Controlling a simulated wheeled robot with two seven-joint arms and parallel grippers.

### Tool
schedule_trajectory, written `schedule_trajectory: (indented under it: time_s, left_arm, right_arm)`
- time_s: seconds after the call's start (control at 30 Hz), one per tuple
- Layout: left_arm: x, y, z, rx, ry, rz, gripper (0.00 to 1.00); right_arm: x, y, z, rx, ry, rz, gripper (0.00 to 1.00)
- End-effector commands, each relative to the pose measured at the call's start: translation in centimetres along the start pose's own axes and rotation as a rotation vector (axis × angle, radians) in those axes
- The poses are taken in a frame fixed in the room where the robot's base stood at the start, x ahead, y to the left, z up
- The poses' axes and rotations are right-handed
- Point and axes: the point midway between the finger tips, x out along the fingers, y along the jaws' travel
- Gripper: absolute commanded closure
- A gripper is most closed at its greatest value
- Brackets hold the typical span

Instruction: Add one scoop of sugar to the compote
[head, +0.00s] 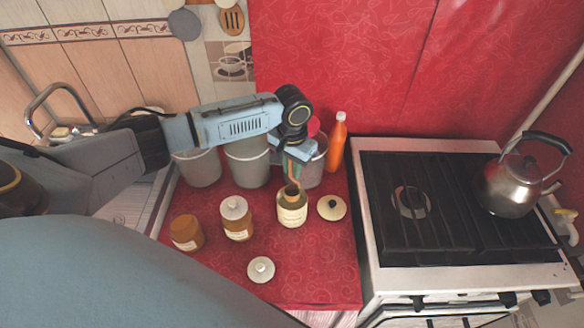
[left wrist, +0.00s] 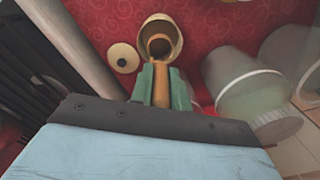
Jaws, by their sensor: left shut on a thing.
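My left gripper (head: 297,168) is shut on the handle of a wooden scoop (head: 293,187) above an open jar (head: 292,210) with a cream label. In the left wrist view the gripper (left wrist: 163,88) grips the scoop (left wrist: 159,49), whose bowl is at the mouth of the jar (left wrist: 152,25). I cannot tell how deep it sits or whether it holds sugar. The jar's label is too small to read. A cream lid (head: 331,207) lies right of the jar. I cannot pick out the compote. My right gripper is not in view.
A lidded jar (head: 236,222) and a brown jar (head: 186,233) stand to the left. Another lid (head: 261,269) lies in front. Grey pails (head: 247,165) and an orange bottle (head: 337,142) stand behind. A stove (head: 450,275) with a kettle (head: 508,185) is at the right.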

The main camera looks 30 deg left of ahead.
Motion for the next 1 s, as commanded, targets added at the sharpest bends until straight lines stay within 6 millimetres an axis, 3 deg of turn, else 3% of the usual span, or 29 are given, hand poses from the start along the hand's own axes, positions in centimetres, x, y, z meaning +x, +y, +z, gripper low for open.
schedule_trajectory:
  time_s: [0.7, 1.0]
  left_arm:
    - [6.5, 0.1, 0.0, -0.001, -0.001, 0.002, 1.00]
    - [7.6, 0.0, -0.1, -0.001, 0.001, 0.001, 1.00]
  right_arm:
    - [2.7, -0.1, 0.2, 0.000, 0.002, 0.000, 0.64]
    - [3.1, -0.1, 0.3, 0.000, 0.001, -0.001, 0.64]
